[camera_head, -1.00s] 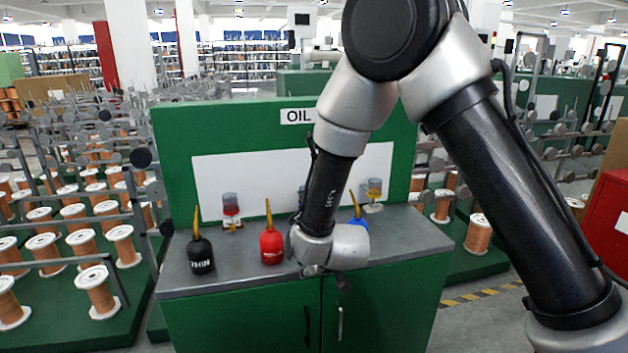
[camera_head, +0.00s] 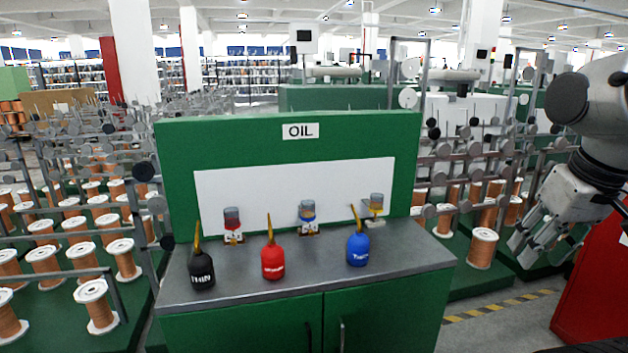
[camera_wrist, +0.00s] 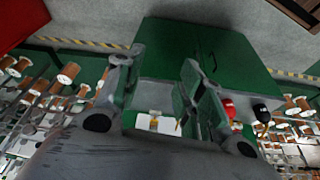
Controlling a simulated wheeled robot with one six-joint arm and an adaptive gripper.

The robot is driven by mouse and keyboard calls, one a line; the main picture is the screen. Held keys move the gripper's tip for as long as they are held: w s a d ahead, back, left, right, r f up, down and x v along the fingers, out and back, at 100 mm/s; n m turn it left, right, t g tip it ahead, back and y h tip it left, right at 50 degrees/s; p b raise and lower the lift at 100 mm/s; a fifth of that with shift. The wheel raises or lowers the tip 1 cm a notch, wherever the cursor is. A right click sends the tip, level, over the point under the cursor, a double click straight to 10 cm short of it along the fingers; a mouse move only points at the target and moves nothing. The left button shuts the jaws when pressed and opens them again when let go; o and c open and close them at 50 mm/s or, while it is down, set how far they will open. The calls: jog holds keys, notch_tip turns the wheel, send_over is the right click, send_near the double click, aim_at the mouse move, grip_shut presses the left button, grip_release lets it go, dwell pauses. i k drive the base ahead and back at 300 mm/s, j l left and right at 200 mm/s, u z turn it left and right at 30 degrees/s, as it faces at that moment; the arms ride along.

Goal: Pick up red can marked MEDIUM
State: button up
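The red oil can (camera_head: 273,262) stands upright on the grey cabinet top, between the black can and the blue can. It has a yellow spout and a small white marking too blurred to read. It also shows in the wrist view (camera_wrist: 229,106), beside a gripper finger. My gripper (camera_head: 532,250) is open and empty at the far right of the head view, well away from the can. In the wrist view its fingers (camera_wrist: 158,75) are spread apart with nothing held between them.
The black can (camera_head: 201,270) marked THIN and the blue can (camera_head: 358,249) stand either side. Small jars (camera_head: 232,222) stand behind, before the green OIL panel (camera_head: 300,155). Wire spools (camera_head: 482,248) flank the cabinet. A red cabinet (camera_head: 592,290) stands at right.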

aim_at(272, 256)
jog(key=i+j+u, duration=0.2)
jog(key=j+u, duration=0.3)
jog(key=i+j+u, duration=0.2)
jog(key=u, duration=0.3)
